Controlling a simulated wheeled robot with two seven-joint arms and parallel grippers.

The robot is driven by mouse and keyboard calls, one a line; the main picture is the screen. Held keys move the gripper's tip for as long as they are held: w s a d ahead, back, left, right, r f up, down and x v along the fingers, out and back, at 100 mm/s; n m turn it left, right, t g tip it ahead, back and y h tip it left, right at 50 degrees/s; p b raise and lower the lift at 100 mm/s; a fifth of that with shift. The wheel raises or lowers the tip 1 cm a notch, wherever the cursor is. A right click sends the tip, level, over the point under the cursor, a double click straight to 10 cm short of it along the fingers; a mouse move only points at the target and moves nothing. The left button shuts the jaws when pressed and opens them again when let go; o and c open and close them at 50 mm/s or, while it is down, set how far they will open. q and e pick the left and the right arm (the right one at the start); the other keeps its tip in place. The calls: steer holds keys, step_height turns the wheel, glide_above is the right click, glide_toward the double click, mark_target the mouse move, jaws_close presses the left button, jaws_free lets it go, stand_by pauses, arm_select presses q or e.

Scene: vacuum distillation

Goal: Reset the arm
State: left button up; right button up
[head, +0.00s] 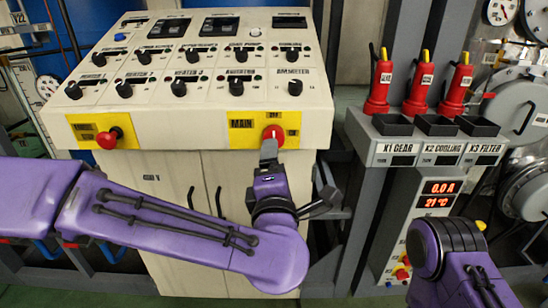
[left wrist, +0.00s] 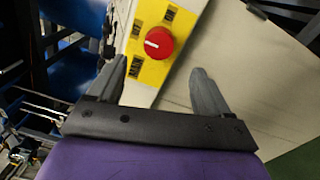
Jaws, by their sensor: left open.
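My left arm comes in from the left in the head view and bends up toward the control panel. My left gripper (head: 269,150) is just below the red MAIN knob (head: 273,134) on its yellow plate (head: 292,121). In the left wrist view the gripper (left wrist: 160,85) is open, its two fingers apart with nothing between them. The red knob (left wrist: 159,43) with a white mark shows ahead of the fingers, apart from them. My right arm (head: 450,255) is at the lower right of the head view; its gripper is not seen.
At right, red handles (head: 380,85) stand above boxes labelled K1 GEAR, K2 COOLING and K3 FILTER.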

arm_select(q)
steer(key=shift+s, duration=0.4)
